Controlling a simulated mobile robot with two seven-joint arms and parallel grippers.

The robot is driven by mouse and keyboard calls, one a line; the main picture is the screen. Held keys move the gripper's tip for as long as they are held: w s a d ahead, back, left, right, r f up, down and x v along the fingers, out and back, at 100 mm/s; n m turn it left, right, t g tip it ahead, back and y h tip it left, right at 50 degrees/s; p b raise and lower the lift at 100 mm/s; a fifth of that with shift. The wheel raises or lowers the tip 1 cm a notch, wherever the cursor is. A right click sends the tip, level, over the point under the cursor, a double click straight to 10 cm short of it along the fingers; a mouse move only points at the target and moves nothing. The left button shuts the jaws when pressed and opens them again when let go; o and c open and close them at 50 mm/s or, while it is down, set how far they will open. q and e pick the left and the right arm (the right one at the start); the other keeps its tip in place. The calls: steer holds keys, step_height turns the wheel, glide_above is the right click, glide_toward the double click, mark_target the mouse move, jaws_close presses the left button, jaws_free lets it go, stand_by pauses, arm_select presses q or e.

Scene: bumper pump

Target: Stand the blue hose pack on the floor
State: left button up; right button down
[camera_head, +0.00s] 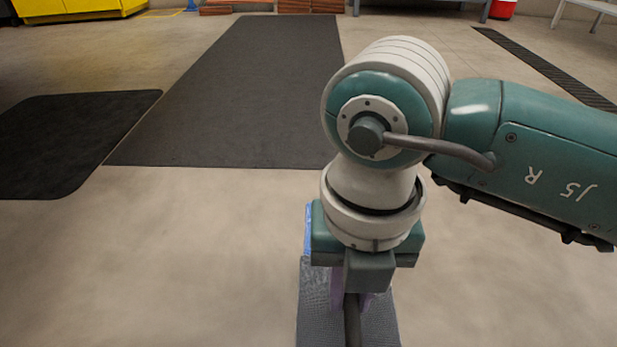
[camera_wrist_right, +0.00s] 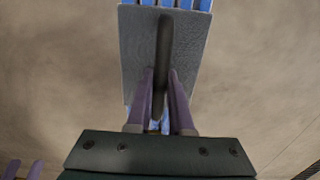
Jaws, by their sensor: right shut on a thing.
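The blue hose pack shows in the head view as a grey textured panel (camera_head: 312,312) with a thin blue edge (camera_head: 308,232), mostly hidden behind my right gripper. In the right wrist view its grey panel (camera_wrist_right: 190,55) has a dark bar handle along its middle and blue parts at the top. My right gripper (camera_wrist_right: 161,75) is shut on the dark handle, with a purple finger on each side. It points down in the head view.
A long dark mat (camera_head: 250,90) and a smaller one (camera_head: 65,140) lie ahead on the tan floor (camera_head: 180,260). A dark floor strip (camera_head: 550,70) runs at the right. A yellow cabinet (camera_head: 75,8) stands far left. The floor left of the pack is clear.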

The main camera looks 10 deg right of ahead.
step_height(320, 180, down, 2)
steer(key=shift+a+f+b, duration=0.1)
steer(key=shift+f+b, duration=0.1)
steer(key=shift+b, duration=0.4)
arm_select(q)
steer(key=shift+s+f, duration=0.15)
steer(key=shift+f, duration=0.8)
arm_select(e)
steer(key=shift+r, duration=0.1)
arm_select(q)
steer(key=shift+a, duration=0.1)
arm_select(e)
steer(key=c, duration=0.8)
jaws_free()
